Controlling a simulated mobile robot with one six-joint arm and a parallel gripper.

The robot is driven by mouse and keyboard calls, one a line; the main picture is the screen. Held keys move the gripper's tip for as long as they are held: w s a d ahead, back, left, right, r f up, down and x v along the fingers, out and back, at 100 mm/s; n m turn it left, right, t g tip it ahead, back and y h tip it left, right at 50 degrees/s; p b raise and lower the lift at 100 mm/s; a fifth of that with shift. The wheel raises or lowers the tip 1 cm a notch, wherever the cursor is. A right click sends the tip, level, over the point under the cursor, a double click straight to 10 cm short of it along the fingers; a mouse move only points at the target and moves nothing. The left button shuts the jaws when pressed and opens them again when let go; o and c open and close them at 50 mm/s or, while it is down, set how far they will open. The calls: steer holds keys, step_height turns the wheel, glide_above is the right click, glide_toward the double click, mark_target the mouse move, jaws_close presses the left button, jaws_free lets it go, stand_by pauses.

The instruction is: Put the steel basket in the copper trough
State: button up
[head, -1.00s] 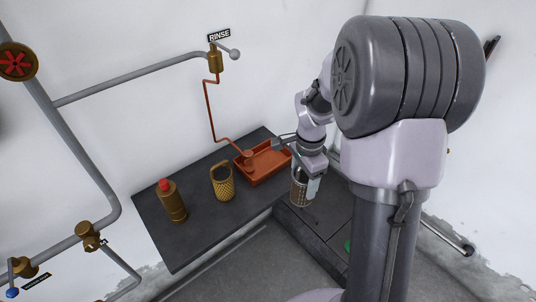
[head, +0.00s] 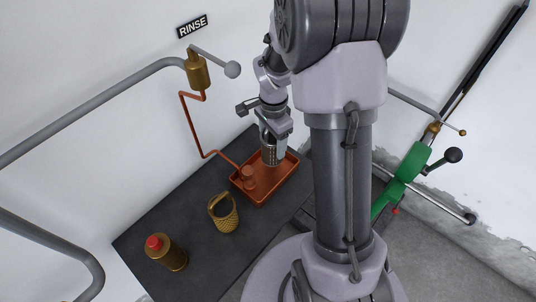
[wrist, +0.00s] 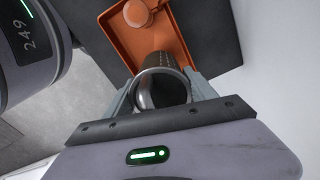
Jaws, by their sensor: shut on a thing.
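The steel basket (head: 269,153) is a perforated grey cylinder. My gripper (head: 273,132) is shut on it near its top and holds it over the copper trough (head: 263,198). In the wrist view the basket (wrist: 162,88) sits between the two fingers of my gripper (wrist: 164,92), with the orange-brown trough (wrist: 113,27) beyond and below it. The basket looks about upright. I cannot tell whether its bottom is above the trough floor or touching it. The trough lies on the dark bench, and a copper spout ends over its left part.
A brass-coloured mesh basket (head: 224,213) and a brass bottle with a red cap (head: 167,252) stand on the dark bench (head: 205,262) left of the trough. The copper pipe (head: 190,120) runs down from the RINSE valve (head: 197,70). A green lever fitting (head: 407,165) is at the right.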

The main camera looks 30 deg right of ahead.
mark_target(272, 153)
step_height(272, 153, down, 6)
steer(key=shift+s+r+b, duration=0.1)
steer(key=shift+b, duration=0.6)
steer(key=shift+r, duration=0.1)
steer(key=o, duration=1.4)
steer(key=shift+f, duration=0.2)
steer(key=shift+c, duration=0.2)
steer(key=o, duration=0.4)
steer(key=shift+o, duration=0.2)
steer(key=shift+r, duration=0.1)
step_height(272, 153, up, 12)
steer(key=p, duration=0.3)
steer(key=shift+r+p, duration=0.2)
steer(key=shift+p, duration=0.15)
